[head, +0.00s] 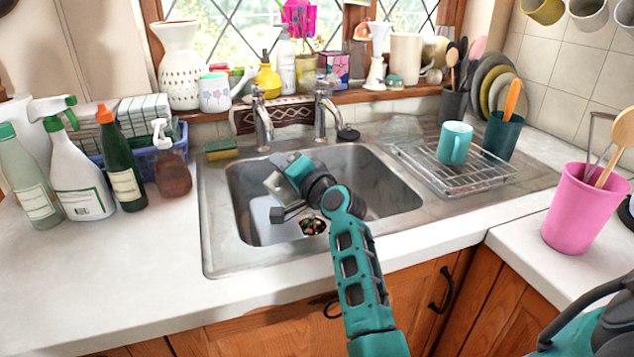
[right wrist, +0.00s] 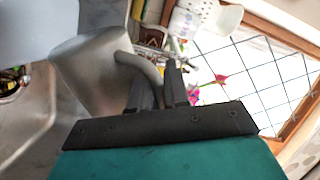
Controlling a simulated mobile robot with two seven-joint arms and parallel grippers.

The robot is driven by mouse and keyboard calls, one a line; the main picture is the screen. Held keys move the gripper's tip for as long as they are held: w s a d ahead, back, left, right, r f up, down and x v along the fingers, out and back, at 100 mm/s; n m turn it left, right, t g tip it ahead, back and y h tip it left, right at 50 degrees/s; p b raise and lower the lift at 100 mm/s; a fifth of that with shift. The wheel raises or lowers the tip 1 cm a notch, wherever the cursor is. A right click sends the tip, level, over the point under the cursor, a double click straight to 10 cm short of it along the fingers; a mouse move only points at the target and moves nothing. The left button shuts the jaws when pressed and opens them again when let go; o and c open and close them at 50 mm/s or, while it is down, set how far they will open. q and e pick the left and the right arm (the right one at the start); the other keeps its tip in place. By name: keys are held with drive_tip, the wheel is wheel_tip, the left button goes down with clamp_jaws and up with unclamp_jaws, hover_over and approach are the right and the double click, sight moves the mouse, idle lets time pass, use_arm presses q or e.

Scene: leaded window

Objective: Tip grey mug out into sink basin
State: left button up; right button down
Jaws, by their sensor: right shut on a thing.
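My right gripper (head: 287,180) is over the sink basin (head: 390,185), in its left half. It is shut on the handle of the grey mug (right wrist: 95,75); the wrist view shows the curved handle between the two dark fingers (right wrist: 158,82). In the head view the mug (head: 277,187) is partly hidden by the gripper and looks tilted. I cannot see into its mouth. Small dark and coloured bits lie at the drain (head: 313,224), below the gripper. My left gripper is not in view.
Two taps (head: 322,112) stand behind the basin. A wire rack (head: 470,178) with a teal mug (head: 455,143) is on the drainer at right. Bottles (head: 122,165) crowd the counter at left. A pink pot (head: 573,210) stands at right. The front left counter is clear.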

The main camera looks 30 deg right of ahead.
drive_tip(key=shift+w+d+r+m+p, duration=0.1)
drive_tip(key=shift+d+r+m+p, duration=0.4)
drive_tip(key=shift+r+m, duration=0.2)
drive_tip(key=shift+d+r, duration=0.1)
drive_tip(key=shift+d, duration=0.2)
drive_tip(key=shift+d+r+m+y, duration=0.15)
drive_tip(key=shift+d+r+m, duration=0.05)
drive_tip(key=shift+d+m, duration=0.3)
drive_tip(key=shift+d+r+m+y, duration=0.15)
drive_tip(key=shift+d+r+m, duration=0.05)
drive_tip(key=shift+d+m, duration=0.25)
drive_tip(key=shift+w+d+r+m+t+p, duration=0.15)
drive_tip(key=shift+d+r+m+p, duration=0.1)
drive_tip(key=shift+d+m+p, duration=0.5)
drive_tip(key=shift+d+r+m+t+p, duration=0.15)
drive_tip(key=shift+d+r+m+p, duration=0.2)
drive_tip(key=shift+p, duration=0.55)
idle(0.3)
drive_tip(key=shift+d+m, duration=0.2)
drive_tip(key=shift+m, duration=0.05)
